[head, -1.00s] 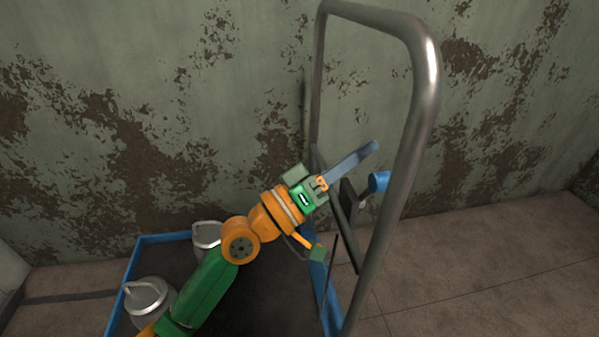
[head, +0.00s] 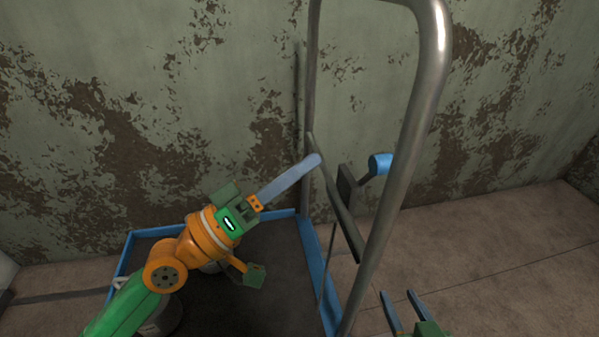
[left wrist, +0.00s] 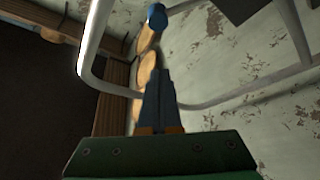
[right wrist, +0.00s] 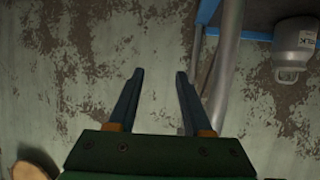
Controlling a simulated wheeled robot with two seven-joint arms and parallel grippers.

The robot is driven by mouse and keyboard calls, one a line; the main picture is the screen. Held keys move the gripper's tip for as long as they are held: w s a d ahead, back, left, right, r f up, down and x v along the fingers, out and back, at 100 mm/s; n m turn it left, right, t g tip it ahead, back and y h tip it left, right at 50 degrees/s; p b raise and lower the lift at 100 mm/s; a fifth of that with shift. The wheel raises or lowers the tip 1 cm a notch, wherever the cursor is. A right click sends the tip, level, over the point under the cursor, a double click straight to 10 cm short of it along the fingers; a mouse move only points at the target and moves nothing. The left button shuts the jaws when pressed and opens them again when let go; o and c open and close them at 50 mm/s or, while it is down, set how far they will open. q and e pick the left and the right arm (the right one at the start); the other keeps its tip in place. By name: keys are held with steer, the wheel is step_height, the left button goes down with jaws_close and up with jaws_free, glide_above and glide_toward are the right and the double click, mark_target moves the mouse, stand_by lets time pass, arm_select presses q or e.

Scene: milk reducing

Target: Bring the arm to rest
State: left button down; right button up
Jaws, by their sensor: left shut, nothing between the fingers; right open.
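My left gripper (head: 312,163) is shut and empty. It is above the cart's dark bed on the green and orange left arm, with its fingers pointing up and right toward the cart's metal handle frame (head: 425,90). Its closed fingers also show in the left wrist view (left wrist: 159,75), with the frame's tube beyond them. My right gripper (head: 400,296) is open and empty at the bottom edge of the head view, right of the frame. Its two spread fingers show in the right wrist view (right wrist: 160,75) before the peeling wall.
The blue-rimmed cart (head: 322,280) stands by the wall. A metal can (head: 160,318) is partly hidden behind my left arm; a can (right wrist: 294,50) also shows in the right wrist view. A blue knob (head: 381,163) is by the frame. Tiled floor (head: 500,260) is clear on the right.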

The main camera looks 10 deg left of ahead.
steer(key=shift+w+a+r+t, duration=0.1)
steer(key=shift+w+r+t, duration=0.2)
steer(key=shift+r, duration=0.2)
